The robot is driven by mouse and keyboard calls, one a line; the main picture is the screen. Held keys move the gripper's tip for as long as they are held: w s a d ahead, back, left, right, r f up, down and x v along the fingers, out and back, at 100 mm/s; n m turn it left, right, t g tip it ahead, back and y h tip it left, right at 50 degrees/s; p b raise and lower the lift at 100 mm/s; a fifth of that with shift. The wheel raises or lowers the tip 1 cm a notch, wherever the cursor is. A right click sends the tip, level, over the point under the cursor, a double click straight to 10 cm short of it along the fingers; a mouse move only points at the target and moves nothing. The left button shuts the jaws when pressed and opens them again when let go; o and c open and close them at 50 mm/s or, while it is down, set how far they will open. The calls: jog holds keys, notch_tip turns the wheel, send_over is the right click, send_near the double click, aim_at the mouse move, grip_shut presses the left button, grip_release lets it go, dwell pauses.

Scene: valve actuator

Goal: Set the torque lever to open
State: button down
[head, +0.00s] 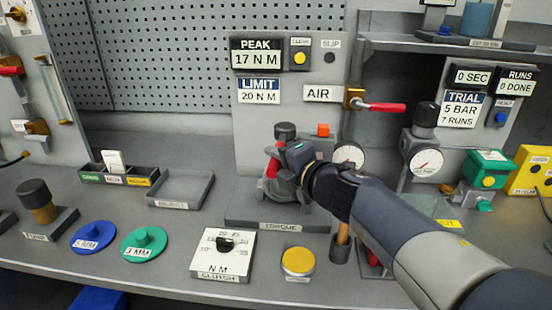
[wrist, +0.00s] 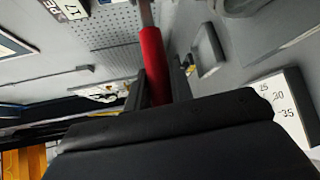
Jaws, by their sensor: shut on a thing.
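The torque lever shows as a red handle (wrist: 151,60) on a metal rod in the wrist view. It lies between the two fingers of my gripper (wrist: 158,85), which is shut on it. In the head view my gripper (head: 283,160) is at the torque station, and a bit of the red handle (head: 272,168) shows beside its fingers. The station's base (head: 250,217) carries a "TORQUE" label. My gripper and arm hide much of the station, so the lever's angle and any open mark cannot be read.
An "AIR" valve with a red handle (head: 382,107) sticks out above right. A dial gauge (head: 348,156) is right of my gripper. The clutch dial (head: 224,246) and a yellow button (head: 298,261) stand in front. An empty grey tray (head: 180,202) lies left.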

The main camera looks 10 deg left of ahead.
jog(key=c, duration=1.2)
grip_release()
jog(key=shift+c, duration=0.2)
jog(key=shift+d, duration=0.1)
jog(key=p+v, duration=0.2)
jog(key=v, duration=0.8)
jog(key=shift+s+d, duration=0.25)
